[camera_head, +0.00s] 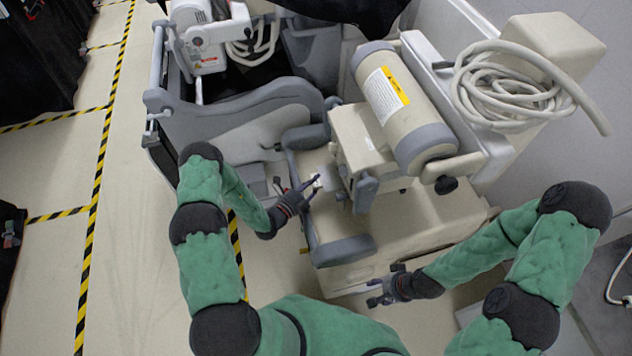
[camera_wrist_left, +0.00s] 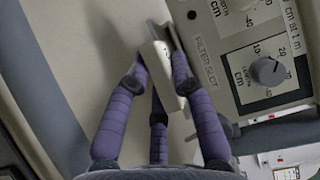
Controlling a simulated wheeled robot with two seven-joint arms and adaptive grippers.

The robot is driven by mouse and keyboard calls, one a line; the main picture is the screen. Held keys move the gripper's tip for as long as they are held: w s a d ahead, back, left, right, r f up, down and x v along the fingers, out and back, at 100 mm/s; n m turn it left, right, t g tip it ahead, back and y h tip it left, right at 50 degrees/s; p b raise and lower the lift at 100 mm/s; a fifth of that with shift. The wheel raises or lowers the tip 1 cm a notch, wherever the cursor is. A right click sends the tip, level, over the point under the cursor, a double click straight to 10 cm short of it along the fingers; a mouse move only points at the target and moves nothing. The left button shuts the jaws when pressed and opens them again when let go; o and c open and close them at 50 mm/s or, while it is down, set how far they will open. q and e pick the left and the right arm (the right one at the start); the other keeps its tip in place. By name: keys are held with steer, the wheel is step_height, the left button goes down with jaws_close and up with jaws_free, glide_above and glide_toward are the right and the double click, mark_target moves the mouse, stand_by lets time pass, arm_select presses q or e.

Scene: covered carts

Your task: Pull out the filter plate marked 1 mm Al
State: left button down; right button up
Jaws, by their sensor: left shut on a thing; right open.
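A pale filter plate (camera_wrist_left: 161,47) stands out from the slot side of the machine's collimator housing (camera_wrist_left: 228,70), beside the printed words FILTER SLOT. Its marking cannot be read from here. The purple fingers of my left gripper (camera_wrist_left: 163,92) are shut on the plate, from both sides. In the head view my left gripper (camera_head: 309,187) is at the left side of the beige machine (camera_head: 356,140), where only a small light bit of the plate shows. My right gripper (camera_head: 375,291) is open and empty, low in front of the machine's base.
A dial (camera_wrist_left: 266,71) sits on the housing panel. A beige cylinder (camera_head: 405,110) and a coiled hose (camera_head: 505,95) are on the machine. A grey cart (camera_head: 235,125) stands behind left. The floor at left, with striped tape (camera_head: 90,220), is clear.

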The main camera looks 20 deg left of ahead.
arm_select(q)
steer(key=shift+s+a, duration=0.45)
steer(key=shift+a, duration=0.25)
steer(key=shift+s+a, duration=0.4)
steer(key=shift+a, duration=0.25)
steer(key=shift+s+a, duration=0.45)
steer(key=shift+a, duration=0.25)
